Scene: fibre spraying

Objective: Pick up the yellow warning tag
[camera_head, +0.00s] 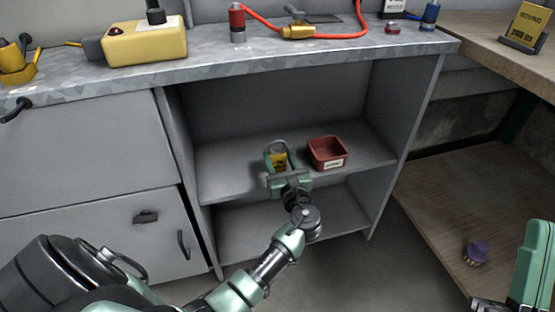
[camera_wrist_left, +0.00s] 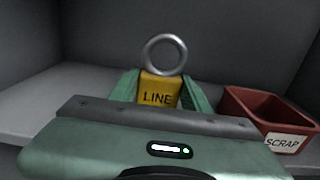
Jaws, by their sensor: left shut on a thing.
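The yellow warning tag (camera_wrist_left: 158,92) has a metal ring on top and shows the word LINE in the left wrist view. It stands upright between the green fingers of my left gripper (camera_head: 279,160), which is shut on it. In the head view the tag (camera_head: 279,159) is at the open cabinet's upper shelf, left of the red bin. I cannot tell whether it touches the shelf. Its lower part is hidden behind the gripper body. My right gripper (camera_head: 520,285) shows only partly at the lower right edge, and its fingertips are unclear.
A red SCRAP bin (camera_head: 327,153) stands close to the right on the same shelf (camera_head: 230,175). Cabinet walls enclose the shelf. The worktop (camera_head: 330,48) above holds a yellow box (camera_head: 145,46) and an orange hose (camera_head: 345,36). A yellow sign (camera_head: 528,24) stands at the right.

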